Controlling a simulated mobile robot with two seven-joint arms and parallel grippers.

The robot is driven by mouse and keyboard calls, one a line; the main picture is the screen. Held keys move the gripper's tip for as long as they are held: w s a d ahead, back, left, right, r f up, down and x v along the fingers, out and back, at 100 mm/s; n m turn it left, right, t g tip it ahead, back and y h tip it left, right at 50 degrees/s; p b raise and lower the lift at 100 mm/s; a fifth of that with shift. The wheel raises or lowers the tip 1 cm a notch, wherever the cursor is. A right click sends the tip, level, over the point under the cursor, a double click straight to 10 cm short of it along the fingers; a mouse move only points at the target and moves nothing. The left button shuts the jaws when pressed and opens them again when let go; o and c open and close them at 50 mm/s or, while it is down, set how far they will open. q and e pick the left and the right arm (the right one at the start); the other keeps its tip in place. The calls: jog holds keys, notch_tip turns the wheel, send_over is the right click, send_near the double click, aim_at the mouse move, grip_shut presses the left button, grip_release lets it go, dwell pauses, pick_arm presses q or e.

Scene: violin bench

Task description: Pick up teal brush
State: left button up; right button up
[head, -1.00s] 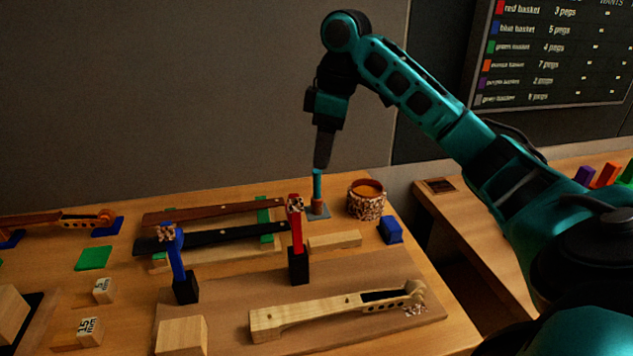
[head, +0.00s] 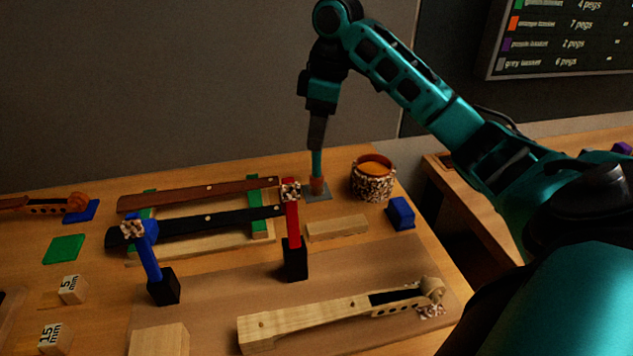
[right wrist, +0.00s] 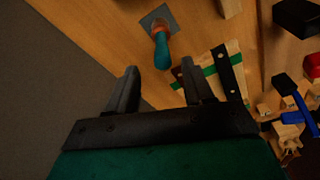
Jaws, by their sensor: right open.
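The teal brush (head: 317,165) stands upright at the back of the bench, its lower end reddish-brown, on a small grey square pad (head: 318,194). My right gripper (head: 317,142) points down at the top of the brush in the head view. In the right wrist view the right gripper (right wrist: 160,84) is open, its two fingers apart with nothing between them. The brush (right wrist: 161,50) shows there beyond the fingertips, roughly in line with the gap. Whether a finger touches it cannot be told. My left gripper is not in view.
A speckled pot (head: 373,182) with orange contents stands right of the brush. A blue block (head: 401,213) and a pale wood block (head: 337,228) lie nearer. A violin neck (head: 340,312) lies in front.

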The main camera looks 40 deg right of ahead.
aim_at(315, 175)
jog(key=f, duration=0.2)
jog(key=f+b, duration=0.1)
jog(key=f, duration=0.2)
jog(key=shift+w+a+f, duration=0.15)
jog(key=shift+a+f, duration=0.2)
jog(key=shift+f, duration=0.05)
grip_shut()
